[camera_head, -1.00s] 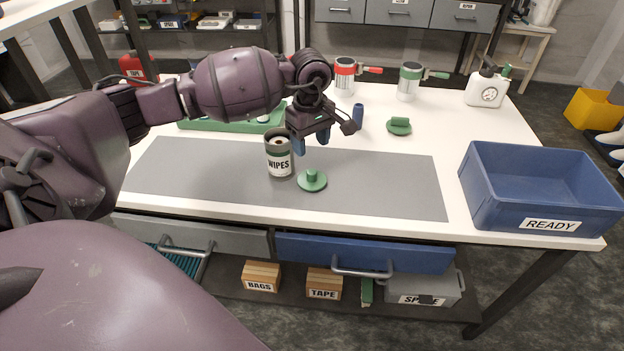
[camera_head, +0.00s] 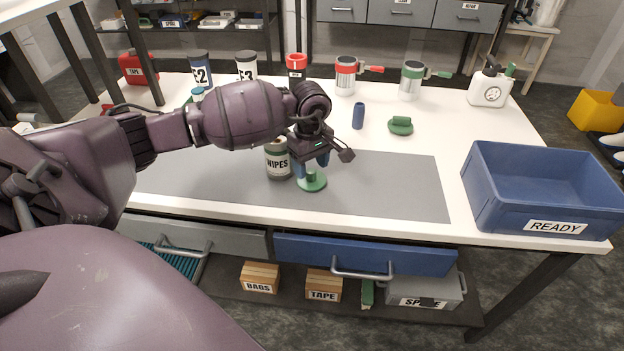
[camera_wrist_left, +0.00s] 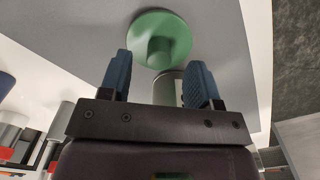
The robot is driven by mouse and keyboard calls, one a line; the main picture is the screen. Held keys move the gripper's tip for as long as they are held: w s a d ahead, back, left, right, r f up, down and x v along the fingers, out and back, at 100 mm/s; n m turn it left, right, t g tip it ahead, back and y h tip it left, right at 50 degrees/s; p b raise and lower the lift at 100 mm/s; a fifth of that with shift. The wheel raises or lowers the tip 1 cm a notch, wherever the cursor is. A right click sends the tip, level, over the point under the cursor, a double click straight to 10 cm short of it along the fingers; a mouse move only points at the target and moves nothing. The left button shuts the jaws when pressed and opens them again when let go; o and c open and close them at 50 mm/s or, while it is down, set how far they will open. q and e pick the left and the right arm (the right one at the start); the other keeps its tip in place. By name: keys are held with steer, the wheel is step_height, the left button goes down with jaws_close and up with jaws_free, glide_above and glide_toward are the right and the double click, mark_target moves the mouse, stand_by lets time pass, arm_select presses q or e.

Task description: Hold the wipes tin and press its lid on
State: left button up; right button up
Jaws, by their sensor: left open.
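The wipes tin (camera_head: 278,163), a grey can with a white WIPES label, stands upright on the grey mat, partly covered by my left arm at its top. Its green lid (camera_head: 313,184), a round disc with a knob, lies on the mat just right of the tin, knob up. My left gripper (camera_head: 309,170) is open and points down, right over the lid. The tin (camera_wrist_left: 167,90) shows partly between the fingers there. My right gripper is not in view.
The grey mat (camera_head: 400,185) is clear right of the lid. A blue READY bin (camera_head: 530,185) stands at the right edge. A blue cylinder (camera_head: 358,116), a green item (camera_head: 401,126), several cans and a white jug (camera_head: 489,90) stand farther back.

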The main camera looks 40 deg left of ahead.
arm_select(q)
step_height(320, 180, down, 3)
steer(key=shift+r, duration=0.1)
steer(key=shift+r, duration=0.1)
steer(key=c, duration=1)
steer(key=shift+w+r, duration=0.1)
